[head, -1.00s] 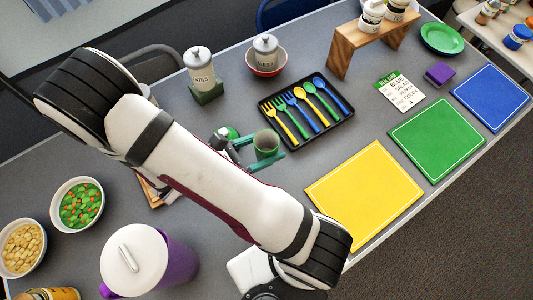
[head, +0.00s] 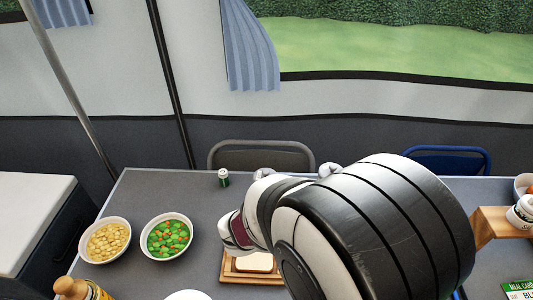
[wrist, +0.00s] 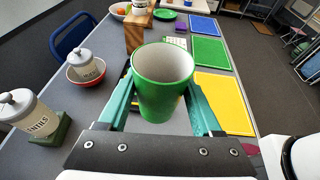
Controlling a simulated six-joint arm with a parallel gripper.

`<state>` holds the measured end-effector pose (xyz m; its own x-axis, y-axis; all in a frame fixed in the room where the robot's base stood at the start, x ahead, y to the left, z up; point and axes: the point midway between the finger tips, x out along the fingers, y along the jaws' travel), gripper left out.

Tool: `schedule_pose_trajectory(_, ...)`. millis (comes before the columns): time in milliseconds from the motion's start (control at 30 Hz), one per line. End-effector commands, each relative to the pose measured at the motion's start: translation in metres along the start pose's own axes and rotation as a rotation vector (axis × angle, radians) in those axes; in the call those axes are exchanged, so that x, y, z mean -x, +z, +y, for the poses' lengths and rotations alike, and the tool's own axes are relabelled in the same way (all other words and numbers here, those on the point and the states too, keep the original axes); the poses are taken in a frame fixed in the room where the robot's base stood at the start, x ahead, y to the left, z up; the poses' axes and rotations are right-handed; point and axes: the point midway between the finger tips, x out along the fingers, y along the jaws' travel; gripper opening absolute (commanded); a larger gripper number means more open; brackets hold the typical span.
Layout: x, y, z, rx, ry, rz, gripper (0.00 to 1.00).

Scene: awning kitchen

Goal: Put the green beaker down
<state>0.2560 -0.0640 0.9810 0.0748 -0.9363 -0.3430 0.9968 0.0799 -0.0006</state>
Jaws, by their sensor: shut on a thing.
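The green beaker (wrist: 163,92) stands large in the middle of the wrist view, open end up, with a pale inside. My gripper (wrist: 161,80) is shut on it, with one teal finger on each side. The beaker partly covers the black cutlery tray (wrist: 122,77) beyond it. Whether its base touches the table is hidden. In the head view, my arm hides both the gripper and the beaker.
A red bowl (wrist: 84,78) with a canister and a second canister (wrist: 30,115) on a green block stand at left. Yellow (wrist: 225,105), green (wrist: 210,52) and blue mats lie at right. The head view shows bowls of peas (head: 167,213) and pale pieces (head: 82,238), and a wooden board (head: 228,270).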

Motion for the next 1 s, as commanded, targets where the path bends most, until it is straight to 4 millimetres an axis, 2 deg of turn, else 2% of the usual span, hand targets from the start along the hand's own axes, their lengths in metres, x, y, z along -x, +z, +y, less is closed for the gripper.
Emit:
schedule_pose_trajectory(267,0.026,-0.020,0.071,0.075,0.207,-0.001,0.12)
schedule_pose_trajectory(367,0.046,-0.030,0.109,0.118,0.325,-0.001,0.12)
schedule_pose_trajectory(467,0.074,-0.043,0.153,0.171,0.471,-0.001,0.12)
schedule_pose_trajectory(567,0.118,-0.059,0.204,0.238,0.659,-0.001,0.12)
schedule_pose_trajectory(600,0.139,-0.066,0.224,0.269,0.743,-0.002,0.12)
schedule_pose_trajectory(667,0.173,-0.076,0.252,0.314,0.870,-0.002,0.12)
schedule_pose_trajectory(700,0.196,-0.083,0.268,0.346,0.954,-0.003,0.12)
schedule_pose_trajectory(833,0.268,-0.103,0.306,0.435,1.199,-0.004,0.12)
schedule_pose_trajectory(1000,0.341,-0.124,0.327,0.523,1.437,-0.003,0.12)
